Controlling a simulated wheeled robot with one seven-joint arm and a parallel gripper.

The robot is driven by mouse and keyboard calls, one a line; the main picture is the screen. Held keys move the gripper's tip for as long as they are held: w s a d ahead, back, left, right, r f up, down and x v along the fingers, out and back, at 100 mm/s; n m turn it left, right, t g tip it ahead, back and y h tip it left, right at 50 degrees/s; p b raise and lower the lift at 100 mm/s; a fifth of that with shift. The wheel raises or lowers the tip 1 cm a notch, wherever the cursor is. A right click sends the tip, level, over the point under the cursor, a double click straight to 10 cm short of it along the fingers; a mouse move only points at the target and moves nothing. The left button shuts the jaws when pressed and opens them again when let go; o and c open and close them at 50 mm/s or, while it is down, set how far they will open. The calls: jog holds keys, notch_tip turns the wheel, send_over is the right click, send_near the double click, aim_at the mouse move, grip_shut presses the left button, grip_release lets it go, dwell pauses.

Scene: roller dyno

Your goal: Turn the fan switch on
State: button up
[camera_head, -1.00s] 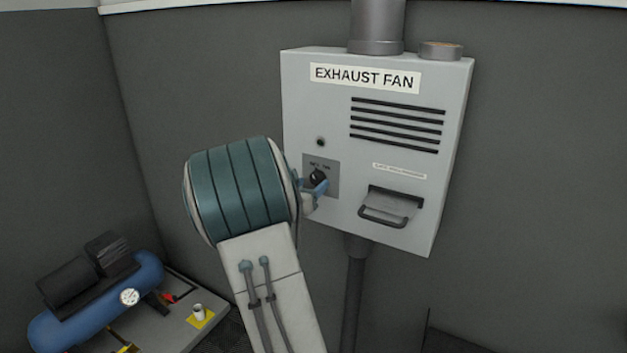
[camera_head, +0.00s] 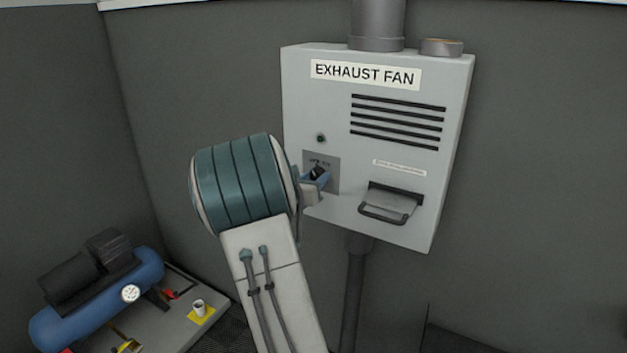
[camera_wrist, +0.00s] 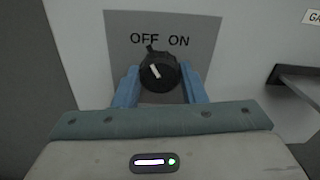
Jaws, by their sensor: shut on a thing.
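The fan switch is a black rotary knob (camera_wrist: 158,72) on a grey plate (camera_wrist: 118,30) marked OFF and ON. Its white mark slants up and left, nearer the OFF side. In the head view the plate (camera_head: 332,160) is at the lower left of the grey exhaust fan box (camera_head: 400,65), and the knob (camera_head: 319,172) is partly hidden by my gripper. My gripper (camera_wrist: 160,82) has its blue fingers on the left and right sides of the knob and is shut on it. In the head view my gripper (camera_head: 318,180) reaches the plate from the left.
A small dark round lamp (camera_head: 320,138) sits above the plate. A drawer-like handle (camera_head: 384,214) juts out to the right of the knob, with vent slots (camera_head: 398,122) above. A blue compressor (camera_head: 100,300) stands at the lower left. A post (camera_head: 352,295) carries the box.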

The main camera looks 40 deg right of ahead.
jog(key=shift+f+b, duration=0.15)
jog(key=shift+b, duration=0.15)
jog(key=m+b, duration=1.1)
jog(key=b, duration=0.9)
jog(key=shift+s+d+m, duration=0.1)
jog(key=shift+m, duration=0.3)
jog(key=shift+b, duration=0.35)
jog(key=o, duration=1)
